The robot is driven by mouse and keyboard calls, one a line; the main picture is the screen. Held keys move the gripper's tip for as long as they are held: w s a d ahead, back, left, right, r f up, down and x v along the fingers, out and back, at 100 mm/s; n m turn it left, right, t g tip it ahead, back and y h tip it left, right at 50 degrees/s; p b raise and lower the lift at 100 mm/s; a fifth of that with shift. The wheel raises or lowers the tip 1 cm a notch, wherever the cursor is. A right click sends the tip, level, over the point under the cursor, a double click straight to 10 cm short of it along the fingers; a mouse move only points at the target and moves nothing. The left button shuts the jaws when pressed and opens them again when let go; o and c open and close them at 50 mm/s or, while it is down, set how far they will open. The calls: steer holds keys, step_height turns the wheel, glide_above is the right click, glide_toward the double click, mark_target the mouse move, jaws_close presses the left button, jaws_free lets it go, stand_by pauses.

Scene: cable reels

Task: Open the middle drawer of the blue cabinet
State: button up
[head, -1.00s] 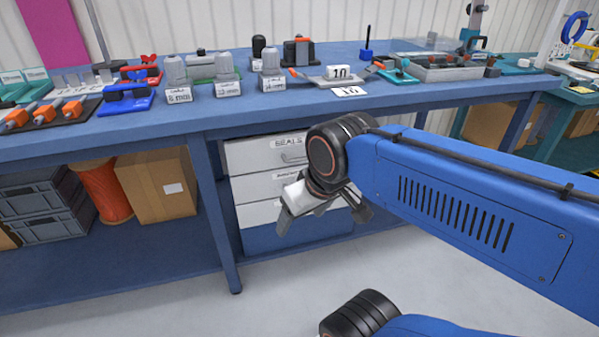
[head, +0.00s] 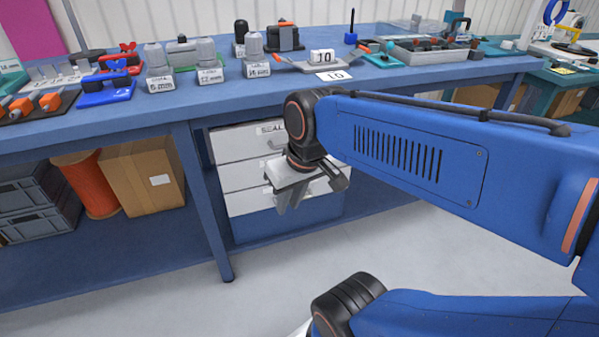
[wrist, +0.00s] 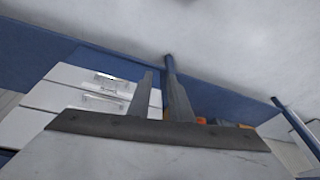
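The cabinet (head: 262,226) stands under the bench, with white drawer fronts stacked above a blue lower part. The middle drawer (head: 235,177) looks shut, its front flush with the others; my gripper hides its right part and handle. My gripper (head: 289,207) is in front of the cabinet, fingers pointing down in the head view. In the wrist view, a gap shows between the two fingers (wrist: 159,68), with nothing held. The cabinet's drawer fronts and handles (wrist: 101,101) lie left of the fingers there. I cannot tell the distance to the handles.
The blue bench (head: 165,115) carries weights, tools and number cards. Its leg (head: 207,205) stands just left of the cabinet. An orange spool (head: 92,185), a cardboard box (head: 143,178) and grey crates (head: 38,205) sit on the lower shelf. The floor in front is clear.

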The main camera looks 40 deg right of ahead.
steer(key=w+d+f+m+g+y, duration=0.1)
steer(key=w+d+f+m+y, duration=0.25)
steer(key=w+d, duration=0.25)
steer(key=w+d+f+m+g+y, duration=0.1)
steer(key=w+d+f+m+y, duration=0.3)
steer(key=d, duration=0.3)
steer(key=w+d+f+m+t+y, duration=0.1)
steer(key=d+f+m+t+y, duration=0.2)
steer(key=d, duration=0.7)
steer(key=w+d+f+m+t+y, duration=0.1)
steer(key=d+f+m+t+y, duration=0.3)
steer(key=d, duration=0.7)
steer(key=w+a+f, duration=0.1)
steer(key=w+a, duration=0.2)
steer(key=a, duration=0.1)
steer(key=w+a+f+n+h, duration=0.1)
steer(key=w+a, duration=0.3)
steer(key=a, duration=0.1)
steer(key=w+a+f+t+h, duration=0.1)
steer(key=w+a, duration=0.2)
steer(key=a, duration=0.1)
steer(key=shift+w+a+n+h, duration=0.25)
steer(key=shift+a, duration=0.05)
jaws_close()
